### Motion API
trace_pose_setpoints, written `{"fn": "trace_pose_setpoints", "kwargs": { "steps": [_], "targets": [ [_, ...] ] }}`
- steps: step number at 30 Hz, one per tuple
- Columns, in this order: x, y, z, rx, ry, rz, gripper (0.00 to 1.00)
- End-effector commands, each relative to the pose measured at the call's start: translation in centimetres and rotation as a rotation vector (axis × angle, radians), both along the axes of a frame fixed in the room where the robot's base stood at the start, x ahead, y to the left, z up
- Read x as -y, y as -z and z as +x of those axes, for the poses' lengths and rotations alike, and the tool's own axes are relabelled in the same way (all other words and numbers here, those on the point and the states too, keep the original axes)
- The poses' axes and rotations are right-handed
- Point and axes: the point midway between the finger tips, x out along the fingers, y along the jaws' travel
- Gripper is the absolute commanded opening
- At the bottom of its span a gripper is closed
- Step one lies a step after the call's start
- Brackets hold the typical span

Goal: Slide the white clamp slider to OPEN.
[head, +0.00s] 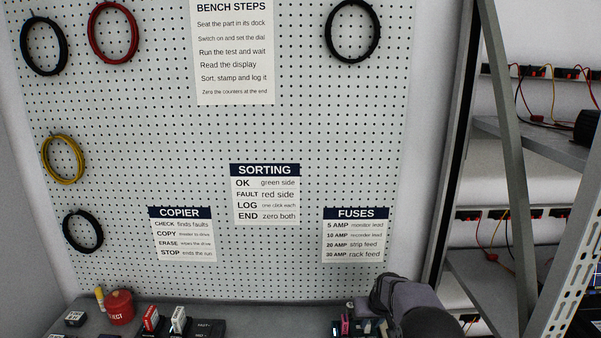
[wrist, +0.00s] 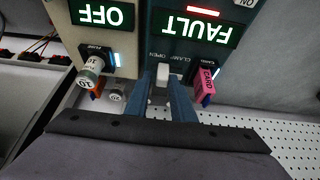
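The white clamp slider (wrist: 162,74) sits on the dark front of a unit in the wrist view, by the small words OPEN and CLAMP, which appear upside down. My gripper (wrist: 162,82) has its two blue fingers either side of the slider, close to it. Whether the fingers touch it or leave a small gap cannot be told. In the head view my gripper is hidden behind my dark wrist (head: 405,300) at the lower right.
A lit FAULT display (wrist: 195,27) and an OFF display (wrist: 101,14) are above. A pink card (wrist: 206,82) stands close right of the fingers. A white cylindrical knob (wrist: 92,68) is at left. In the head view a red tub (head: 119,307) stands at the bench's left.

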Motion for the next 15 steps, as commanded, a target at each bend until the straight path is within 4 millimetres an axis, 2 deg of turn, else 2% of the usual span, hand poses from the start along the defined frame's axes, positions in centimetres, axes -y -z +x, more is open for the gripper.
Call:
{"fn": "trace_pose_setpoints", "kwargs": {
  "steps": [15],
  "targets": [
    [0.66,0.04,-0.02,-0.001,0.000,0.000,0.22]
  ]
}}
